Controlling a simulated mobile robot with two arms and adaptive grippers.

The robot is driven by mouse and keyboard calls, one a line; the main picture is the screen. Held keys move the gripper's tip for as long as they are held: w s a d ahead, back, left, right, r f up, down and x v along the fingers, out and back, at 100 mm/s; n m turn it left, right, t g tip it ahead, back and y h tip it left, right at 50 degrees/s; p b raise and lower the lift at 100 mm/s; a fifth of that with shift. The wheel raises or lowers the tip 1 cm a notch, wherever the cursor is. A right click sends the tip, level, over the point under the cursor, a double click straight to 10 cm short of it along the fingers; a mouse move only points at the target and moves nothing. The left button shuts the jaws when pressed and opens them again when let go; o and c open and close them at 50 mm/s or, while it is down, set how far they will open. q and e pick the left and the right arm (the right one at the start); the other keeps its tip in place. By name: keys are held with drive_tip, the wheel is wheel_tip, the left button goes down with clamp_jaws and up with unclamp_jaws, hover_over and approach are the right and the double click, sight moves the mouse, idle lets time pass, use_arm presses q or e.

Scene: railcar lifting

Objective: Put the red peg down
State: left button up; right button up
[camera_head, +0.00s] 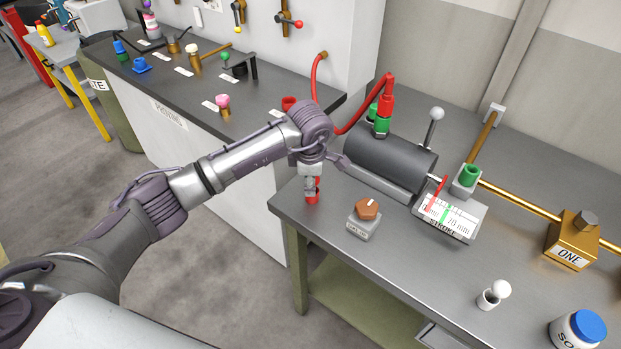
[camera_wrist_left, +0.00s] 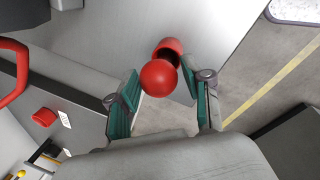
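My left gripper (camera_head: 312,186) is by the near left corner of the right-hand bench. The red peg (camera_head: 312,196) shows at its fingers, mostly hidden by them. In the left wrist view the peg's round red head (camera_wrist_left: 160,77) is between the two teal-padded fingers of the left gripper (camera_wrist_left: 164,90), with a red cylindrical part beyond it. Floor and a pale panel show behind it; no surface is seen touching it. The exact finger contact is unclear. My right gripper is not in view.
The right-hand bench (camera_head: 370,285) holds a dark cylinder (camera_head: 390,160), a brown-knobbed block (camera_head: 367,212), a gauge (camera_head: 449,217) and a brass block (camera_head: 573,240). A red cup (camera_head: 289,103) stands on the back bench beside several pegs. The right bench's front is partly clear.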

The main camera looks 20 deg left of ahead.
use_arm(q)
drive_tip(key=shift+r, duration=0.15)
drive_tip(key=shift+r, duration=0.2)
drive_tip(key=b+v, duration=0.2)
drive_tip(key=v, duration=0.9)
drive_tip(key=shift+r, duration=0.4)
drive_tip(key=shift+s, duration=0.1)
